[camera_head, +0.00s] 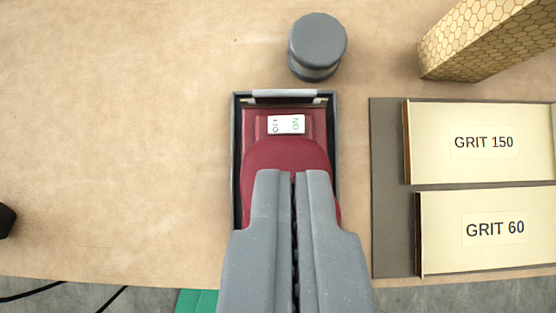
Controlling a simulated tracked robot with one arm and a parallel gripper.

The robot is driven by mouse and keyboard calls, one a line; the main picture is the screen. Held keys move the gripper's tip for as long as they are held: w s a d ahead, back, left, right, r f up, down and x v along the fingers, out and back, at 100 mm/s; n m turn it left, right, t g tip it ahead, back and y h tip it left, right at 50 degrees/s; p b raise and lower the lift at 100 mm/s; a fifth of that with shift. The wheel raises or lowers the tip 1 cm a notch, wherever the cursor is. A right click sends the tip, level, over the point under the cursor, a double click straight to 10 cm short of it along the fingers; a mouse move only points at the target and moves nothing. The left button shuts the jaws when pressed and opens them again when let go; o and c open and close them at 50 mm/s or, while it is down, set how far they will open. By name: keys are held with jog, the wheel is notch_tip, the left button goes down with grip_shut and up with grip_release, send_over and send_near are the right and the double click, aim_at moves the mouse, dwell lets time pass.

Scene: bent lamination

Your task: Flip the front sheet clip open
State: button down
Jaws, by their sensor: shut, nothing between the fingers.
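A red sander (285,158) sits in a dark, narrow rectangular frame (236,140) on the table. A white switch label (286,124) is on its upper part. A pale grey bar (284,94) runs across the far end of the frame and looks like the front sheet clip; I cannot tell whether it is flipped open. My gripper (290,176) is shut and empty, with its fingertips over the rounded red body in the picture, nearer than the bar. My gripper hides the near part of the sander.
A dark grey cylinder (317,48) stands just beyond the bar. On the right, boxes marked GRIT 150 (440,143) and GRIT 60 (445,229) lie on a grey-brown mat (388,190). A honeycomb-patterned block (485,42) is at the upper right. The table's left side is mostly clear.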

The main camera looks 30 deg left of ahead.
aim_at(284, 95)
notch_tip(284, 95, down, 3)
jog(key=shift+f+g, duration=0.1)
jog(key=shift+g, duration=0.3)
jog(key=x, duration=1.4)
jog(key=shift+p, duration=0.4)
